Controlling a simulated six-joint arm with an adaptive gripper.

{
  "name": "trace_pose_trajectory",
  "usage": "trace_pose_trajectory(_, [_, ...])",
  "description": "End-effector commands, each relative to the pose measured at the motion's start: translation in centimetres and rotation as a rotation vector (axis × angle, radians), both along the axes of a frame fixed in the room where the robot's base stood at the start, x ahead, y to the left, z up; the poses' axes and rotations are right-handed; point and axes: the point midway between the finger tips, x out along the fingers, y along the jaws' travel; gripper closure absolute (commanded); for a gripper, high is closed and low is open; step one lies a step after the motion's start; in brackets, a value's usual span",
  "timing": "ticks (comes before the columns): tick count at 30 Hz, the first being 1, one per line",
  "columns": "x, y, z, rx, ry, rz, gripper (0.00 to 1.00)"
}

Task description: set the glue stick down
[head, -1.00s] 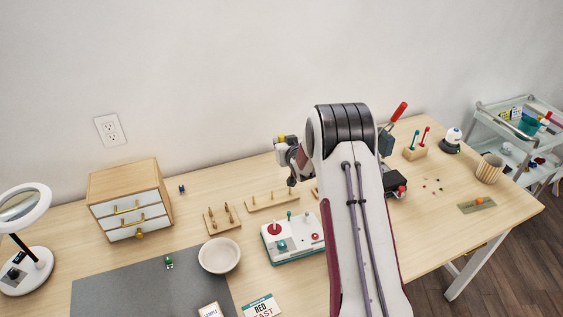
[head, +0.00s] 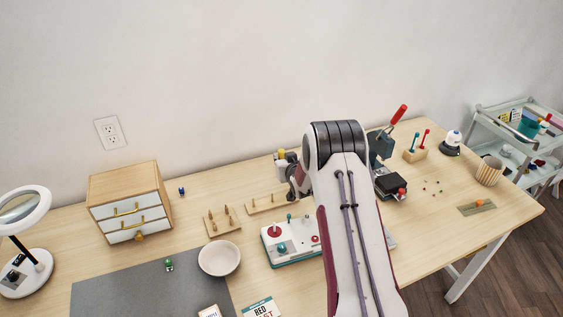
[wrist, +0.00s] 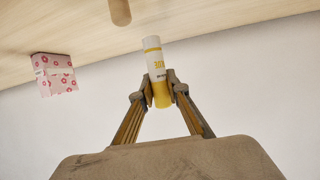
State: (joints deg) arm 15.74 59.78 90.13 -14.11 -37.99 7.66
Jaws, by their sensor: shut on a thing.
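The glue stick (wrist: 157,72), white with yellow bands and a yellow end, is in the wrist view. My gripper (wrist: 158,90) is shut on it, with a finger on each side of its yellow end. The white end points toward the wooden tabletop at the top of that view. I cannot tell whether it touches the wood.
In the wrist view, a pink patterned box (wrist: 54,74) is at the left and a rounded wooden peg (wrist: 120,12) is close to the glue stick. In the head view, peg boards (head: 222,221), a white control box (head: 291,240) and a bowl (head: 219,257) stand left of my arm.

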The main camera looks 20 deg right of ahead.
Motion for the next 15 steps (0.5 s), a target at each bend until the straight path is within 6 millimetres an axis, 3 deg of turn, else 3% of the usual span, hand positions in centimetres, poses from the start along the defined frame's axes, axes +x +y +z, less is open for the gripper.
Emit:
trace_pose_trajectory(5, [0.0, 0.0, -1.6, 0.0, 0.001, 0.0, 1.0])
trace_pose_trajectory(15, [0.0, 0.0, -1.7, 0.0, 0.0, 0.0, 1.0])
